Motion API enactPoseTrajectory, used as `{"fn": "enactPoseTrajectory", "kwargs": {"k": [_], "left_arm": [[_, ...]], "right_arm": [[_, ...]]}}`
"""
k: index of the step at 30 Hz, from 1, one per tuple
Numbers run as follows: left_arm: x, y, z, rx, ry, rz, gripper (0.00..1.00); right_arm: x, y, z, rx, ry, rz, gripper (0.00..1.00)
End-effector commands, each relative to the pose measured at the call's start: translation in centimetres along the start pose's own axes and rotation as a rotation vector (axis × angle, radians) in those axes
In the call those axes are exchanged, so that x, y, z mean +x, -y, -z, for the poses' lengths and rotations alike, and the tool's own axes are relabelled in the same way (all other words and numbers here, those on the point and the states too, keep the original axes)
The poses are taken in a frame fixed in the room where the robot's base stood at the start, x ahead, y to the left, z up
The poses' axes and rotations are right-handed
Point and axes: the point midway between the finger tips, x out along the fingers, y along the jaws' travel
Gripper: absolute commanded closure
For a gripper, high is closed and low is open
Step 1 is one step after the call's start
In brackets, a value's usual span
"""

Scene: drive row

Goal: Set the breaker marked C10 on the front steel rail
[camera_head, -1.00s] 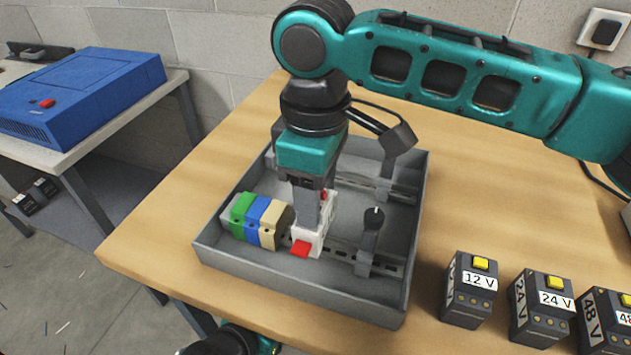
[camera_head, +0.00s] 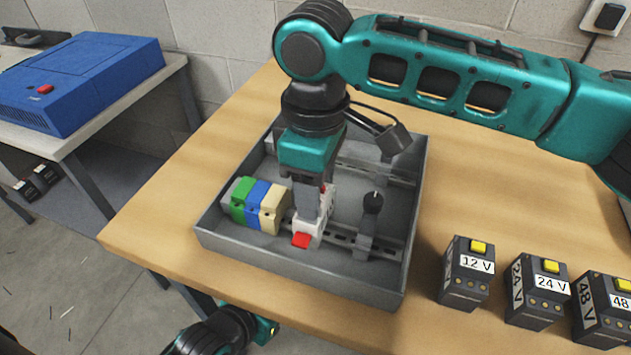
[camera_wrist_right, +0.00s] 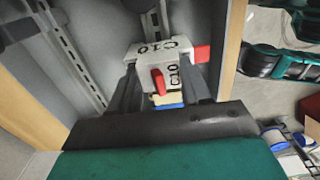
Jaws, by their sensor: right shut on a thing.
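The breaker marked C10 (camera_head: 309,230) is white with red tabs. Its C10 marks show in the right wrist view (camera_wrist_right: 148,62). My right gripper (camera_head: 307,207) points down and is shut on it, one finger on each side. The front steel rail (camera_head: 340,235) is slotted and runs along the near part of the grey tray (camera_head: 300,276). The breaker is over or at this rail, just right of the terminal blocks; whether it is seated cannot be told. My left arm shows at the bottom edge; its jaws are out of view.
Green, blue and beige blocks (camera_head: 268,207) sit on the left of the front rail. A black knobbed clamp (camera_head: 369,225) stands on its right. A back rail (camera_head: 400,181) crosses the tray. Black supply units (camera_head: 467,275) stand right of the tray on the wooden table.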

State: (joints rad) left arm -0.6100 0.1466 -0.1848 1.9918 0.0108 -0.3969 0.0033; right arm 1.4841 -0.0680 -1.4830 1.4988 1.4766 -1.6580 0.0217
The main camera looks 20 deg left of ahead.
Motion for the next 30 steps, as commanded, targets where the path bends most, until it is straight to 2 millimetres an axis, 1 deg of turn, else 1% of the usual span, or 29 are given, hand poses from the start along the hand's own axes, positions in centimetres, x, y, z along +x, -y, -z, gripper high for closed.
{"fn": "enactPoseTrajectory", "kwargs": {"k": [17, 18, 27, 30], "left_arm": [[-0.08, -0.03, 0.31, 0.0, -0.007, -0.001, 0.6], [-0.09, -0.03, 0.31, 0.0, -0.006, -0.001, 0.6], [-0.05, -0.05, 0.11, 0.0, -0.003, -0.001, 0.6], [-0.03, -0.05, 0.01, 0.0, 0.0, -0.001, 0.6]], "right_arm": [[0.89, 0.0, 0.01, 0.0, 0.0, 0.001, 0.91], [0.88, 0.0, 0.01, 0.0, 0.0, 0.0, 0.51], [0.88, -0.01, 0.0, 0.0, 0.0, 0.0, 0.23], [0.88, -0.01, 0.0, 0.0, 0.0, 0.0, 0.23]]}}
